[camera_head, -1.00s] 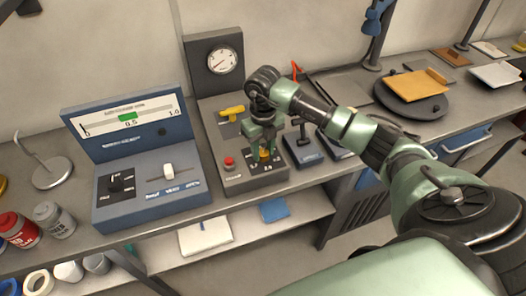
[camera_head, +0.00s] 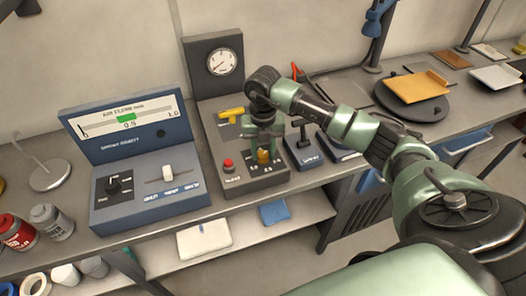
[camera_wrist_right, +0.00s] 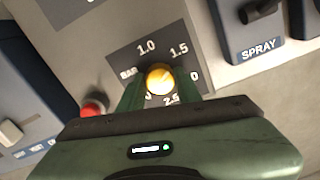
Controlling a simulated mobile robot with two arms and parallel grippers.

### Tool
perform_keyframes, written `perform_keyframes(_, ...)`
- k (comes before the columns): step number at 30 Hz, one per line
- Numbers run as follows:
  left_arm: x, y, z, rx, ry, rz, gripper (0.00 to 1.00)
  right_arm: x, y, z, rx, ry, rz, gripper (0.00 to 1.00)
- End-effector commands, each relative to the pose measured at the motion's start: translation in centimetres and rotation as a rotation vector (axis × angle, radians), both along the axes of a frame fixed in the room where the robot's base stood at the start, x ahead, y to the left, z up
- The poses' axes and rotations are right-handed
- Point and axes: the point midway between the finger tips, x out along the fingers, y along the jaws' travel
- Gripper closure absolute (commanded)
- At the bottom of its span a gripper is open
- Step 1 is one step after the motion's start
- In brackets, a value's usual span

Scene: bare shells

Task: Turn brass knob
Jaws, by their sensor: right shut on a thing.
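The brass knob (camera_head: 264,156) stands on a dark dial plate with bar numbers on the grey panel box. It also shows in the right wrist view (camera_wrist_right: 160,79), round and bright, with the markings 1.0, 1.5 and 2.5 around it. My right gripper (camera_head: 264,152) points down over the panel and is shut on the knob, one green finger on each side in the right wrist view (camera_wrist_right: 160,88). Part of the dial's scale is hidden behind the fingers. The round gauge (camera_head: 223,62) with a red needle stands behind. My left gripper is not in view.
A red button (camera_head: 228,164) is just left of the knob, and a yellow lever (camera_head: 230,113) is behind it. A blue spray unit (camera_head: 303,150) stands close on the right. A blue console (camera_head: 145,205) with a slider is on the left.

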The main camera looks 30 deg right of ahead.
Motion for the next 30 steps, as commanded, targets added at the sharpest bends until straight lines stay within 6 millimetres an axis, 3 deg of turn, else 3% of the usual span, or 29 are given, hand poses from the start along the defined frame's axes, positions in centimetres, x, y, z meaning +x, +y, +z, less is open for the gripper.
perform_keyframes(7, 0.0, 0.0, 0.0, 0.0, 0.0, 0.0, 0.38, 0.1, -0.1, 0.1, -0.001, -0.004, 0.0, 1.0)
perform_keyframes(8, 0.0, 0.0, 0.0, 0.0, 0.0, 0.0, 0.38, 0.1, -0.1, 0.1, -0.001, -0.004, 0.0, 0.64)
perform_keyframes(10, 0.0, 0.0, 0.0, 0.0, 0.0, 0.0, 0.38, 0.1, -0.1, 0.1, -0.001, -0.003, 0.0, 0.45)
perform_keyframes(21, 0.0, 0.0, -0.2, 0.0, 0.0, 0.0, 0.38, 0.1, 0.0, 0.3, -0.001, -0.003, 0.001, 0.45)
perform_keyframes(30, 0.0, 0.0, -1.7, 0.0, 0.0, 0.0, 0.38, 0.2, -0.1, 4.9, -0.001, -0.008, 0.0, 0.45)
